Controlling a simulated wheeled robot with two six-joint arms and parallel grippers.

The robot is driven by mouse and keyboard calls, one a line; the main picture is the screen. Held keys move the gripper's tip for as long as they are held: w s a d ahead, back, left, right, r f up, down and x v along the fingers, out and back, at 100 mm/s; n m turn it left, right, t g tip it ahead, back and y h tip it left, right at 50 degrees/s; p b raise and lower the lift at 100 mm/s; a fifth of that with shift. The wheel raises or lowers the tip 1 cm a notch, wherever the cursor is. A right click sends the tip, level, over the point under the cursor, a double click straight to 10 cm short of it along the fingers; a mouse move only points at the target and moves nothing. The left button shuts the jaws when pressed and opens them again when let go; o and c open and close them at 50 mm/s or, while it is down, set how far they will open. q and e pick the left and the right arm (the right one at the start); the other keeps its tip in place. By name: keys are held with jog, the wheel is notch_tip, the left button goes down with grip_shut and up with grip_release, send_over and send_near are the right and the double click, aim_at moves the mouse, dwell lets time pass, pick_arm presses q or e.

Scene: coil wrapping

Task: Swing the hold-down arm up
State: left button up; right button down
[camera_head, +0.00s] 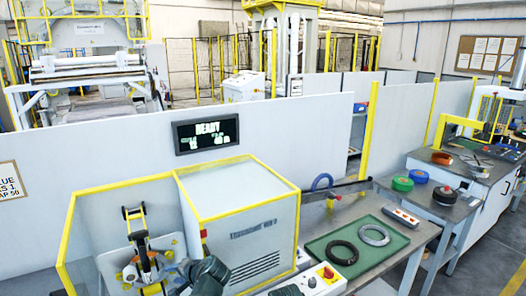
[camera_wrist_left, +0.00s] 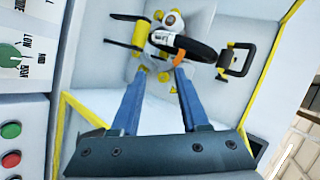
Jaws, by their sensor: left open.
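The hold-down arm (camera_head: 143,238) stands raised at a slant on the wrapping machine, with a black and yellow handle at its top. In the left wrist view a black-and-yellow handle loop (camera_wrist_left: 238,60) is at the right end of a dark curved piece (camera_wrist_left: 192,46). My left gripper (camera_wrist_left: 160,72) is open, with two blue fingers pointing towards the mechanism and nothing between the tips. The handle is beyond the fingertips and to their right. In the head view my dark left wrist (camera_head: 207,275) is right of the arm; its fingertips are hard to make out. My right gripper is not seen.
A white cabinet (camera_head: 240,215) with yellow edges stands right of the mechanism. A display (camera_head: 206,133) reads READY. A control panel (camera_head: 318,284) is at the front. A green mat (camera_head: 345,252) holds two rings. Yellow frame edges border the machine's left side.

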pick_arm(q)
jog(key=s+d+f+g+h, duration=0.3)
jog(key=s+d+f+h, duration=0.1)
jog(key=s+d, duration=0.5)
jog(key=s+d+f+n+g+h, duration=0.1)
jog(key=s+d+f+g+h, duration=0.2)
jog(key=s+d, duration=0.6)
jog(key=d+f+h, duration=0.1)
jog(key=d+f, duration=0.1)
jog(key=d, duration=0.2)
jog(key=shift+s+d+f, duration=0.15)
jog(key=shift+d, duration=0.15)
